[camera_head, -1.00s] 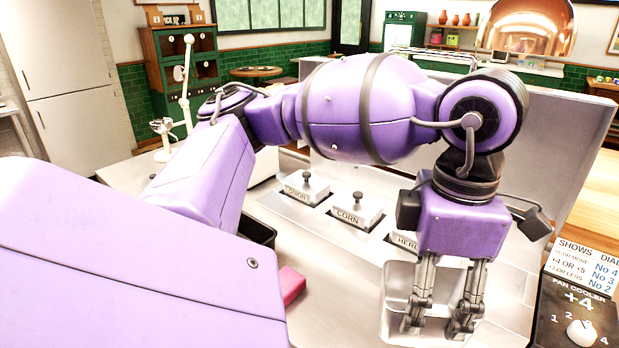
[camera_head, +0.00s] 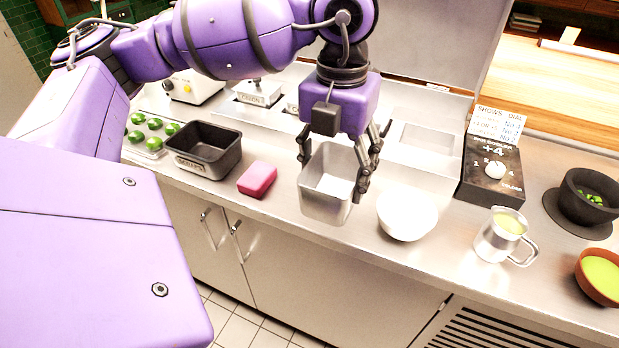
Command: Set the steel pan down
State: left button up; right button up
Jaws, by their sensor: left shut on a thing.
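The steel pan (camera_head: 325,207) is a deep, square, silvery pan near the front edge of the counter (camera_head: 270,215), between the pink block and the white bowl. My left gripper (camera_head: 334,172) points down over it, with a finger at either side of the pan, shut on it. The pan looks upright and close to the counter; I cannot tell whether its base touches. A rectangular well (camera_head: 428,137) in the steel top behind it looks empty. My right gripper is not in view.
A pink block (camera_head: 257,180) and a dark pan (camera_head: 203,165) stand to the left. A white bowl (camera_head: 407,225) is close on the right, then a steel mug (camera_head: 497,246), a dark bowl (camera_head: 583,206) and the pan cooler box (camera_head: 492,183). Lidded wells are behind.

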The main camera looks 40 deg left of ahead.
aim_at(324, 182)
pick_arm(q)
jog(key=a, duration=0.1)
jog(key=w+a+f, duration=0.1)
jog(key=w+a, duration=0.1)
jog(key=shift+w+a+f, duration=0.2)
jog(key=shift+a+f, duration=0.1)
jog(key=w+a+f, duration=0.1)
jog(key=f, duration=0.2)
jog(key=w+a+f, duration=0.1)
jog(key=a+f, duration=0.1)
jog(key=f, duration=0.1)
jog(key=w+a+f, duration=0.1)
jog(key=w+f, duration=0.1)
jog(key=f, duration=0.1)
jog(key=shift+a+p, duration=0.3)
jog(key=shift+p, duration=0.05)
jog(key=shift+f, duration=0.4)
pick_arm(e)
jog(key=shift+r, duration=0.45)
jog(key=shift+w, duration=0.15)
